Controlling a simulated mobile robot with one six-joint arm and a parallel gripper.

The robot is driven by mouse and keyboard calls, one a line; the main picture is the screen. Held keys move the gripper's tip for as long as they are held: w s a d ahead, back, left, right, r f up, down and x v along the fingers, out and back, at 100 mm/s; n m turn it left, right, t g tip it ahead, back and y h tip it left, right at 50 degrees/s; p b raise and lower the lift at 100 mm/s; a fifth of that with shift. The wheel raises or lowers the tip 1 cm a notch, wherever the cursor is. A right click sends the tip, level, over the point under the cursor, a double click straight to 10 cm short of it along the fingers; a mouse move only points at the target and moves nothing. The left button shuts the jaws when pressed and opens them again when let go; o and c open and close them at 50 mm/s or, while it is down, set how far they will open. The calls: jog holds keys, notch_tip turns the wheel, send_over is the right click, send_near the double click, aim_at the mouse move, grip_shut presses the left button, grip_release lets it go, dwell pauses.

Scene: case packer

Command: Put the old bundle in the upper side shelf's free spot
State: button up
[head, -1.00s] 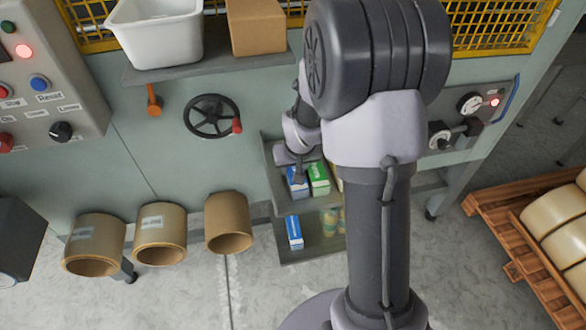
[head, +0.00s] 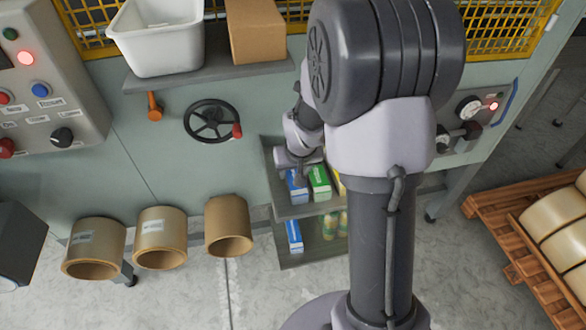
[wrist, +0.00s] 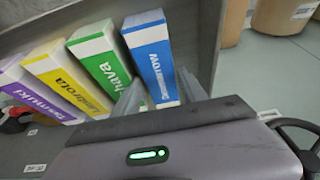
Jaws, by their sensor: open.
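The side shelf has an upper level (head: 312,209) and a lower level (head: 318,251). On the upper level a blue carton (head: 297,187), a green carton (head: 319,183) and a partly hidden yellow one stand in a row. In the wrist view the blue carton (wrist: 151,58), green carton (wrist: 102,61), yellow carton (wrist: 66,80) and purple carton (wrist: 34,90) show. My gripper (wrist: 160,92) is open, its fingers close to the near end of the blue carton, roughly one on each side. Whether they touch it I cannot tell. No carton is marked as old.
On the lower level stand another blue carton (head: 294,235) and yellow-green items (head: 329,226). A handwheel (head: 211,121) and a ledge with a white tub (head: 158,40) and brown box (head: 257,32) are left of my arm. My arm hides the shelf's right part.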

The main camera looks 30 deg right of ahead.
jog(key=s+a+r+p, duration=0.1)
jog(key=s+a+r, duration=0.25)
jog(key=r, duration=0.25)
jog(key=s+a+r+t+y+p, duration=0.1)
jog(key=s+a+r, duration=0.25)
jog(key=r, duration=0.35)
jog(key=s+a+r+p, duration=0.1)
jog(key=s+a+r, duration=0.25)
jog(key=r, duration=0.25)
jog(key=s+a+r+y, duration=0.1)
jog(key=s+a+r, duration=0.1)
jog(key=s, duration=0.4)
jog(key=s+a+r+m+y, duration=0.1)
jog(key=s+a+r, duration=0.1)
jog(key=s+a, duration=0.3)
jog(key=shift+s+a+r+t, duration=0.2)
jog(key=shift+s+t, duration=0.1)
jog(key=shift+s, duration=0.15)
